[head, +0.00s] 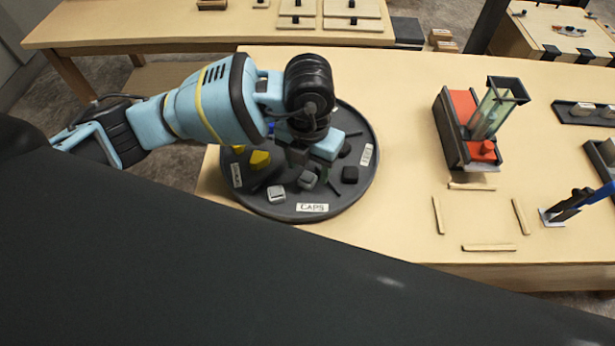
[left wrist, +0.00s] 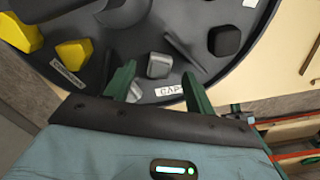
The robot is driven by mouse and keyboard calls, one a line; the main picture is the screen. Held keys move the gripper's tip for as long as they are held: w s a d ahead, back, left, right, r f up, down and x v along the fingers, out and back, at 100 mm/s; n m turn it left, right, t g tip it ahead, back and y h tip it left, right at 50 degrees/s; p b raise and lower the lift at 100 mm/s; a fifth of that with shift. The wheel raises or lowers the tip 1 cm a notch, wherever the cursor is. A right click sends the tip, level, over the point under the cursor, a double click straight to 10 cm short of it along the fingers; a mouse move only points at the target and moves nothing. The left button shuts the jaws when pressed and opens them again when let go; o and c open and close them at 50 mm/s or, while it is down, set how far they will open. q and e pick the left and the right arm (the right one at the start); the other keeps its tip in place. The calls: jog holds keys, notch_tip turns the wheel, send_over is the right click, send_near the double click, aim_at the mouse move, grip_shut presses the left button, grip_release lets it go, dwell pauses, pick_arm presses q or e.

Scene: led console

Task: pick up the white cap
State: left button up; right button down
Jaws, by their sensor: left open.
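The white cap (head: 276,194) lies on the round dark tray (head: 240,202), left of the CAPS label, in the head view. In the left wrist view a pale piece of it (left wrist: 134,92) shows beside my left finger, which partly hides it. A grey cap (head: 307,180) lies to its right; in the left wrist view this grey cap (left wrist: 159,65) is ahead of the gap between the fingers. A black cap (head: 350,174) lies further right. My left gripper (head: 312,164) is over the tray, open and empty; its fingers also show in the wrist view (left wrist: 160,86). My right gripper is not in view.
Yellow pieces (head: 260,160) lie at the tray's left. A red and black fixture with a clear column (head: 490,115) stands right of the tray. Thin wooden strips (head: 488,247) mark a square on the table. A blue and black item (head: 572,205) stands at right. The table between is clear.

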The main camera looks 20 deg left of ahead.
pick_arm(q)
jog(key=shift+f, duration=0.85)
jog(key=c, duration=1)
jog(key=shift+c, duration=0.2)
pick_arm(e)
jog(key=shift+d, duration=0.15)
pick_arm(q)
jog(key=shift+r, duration=0.1)
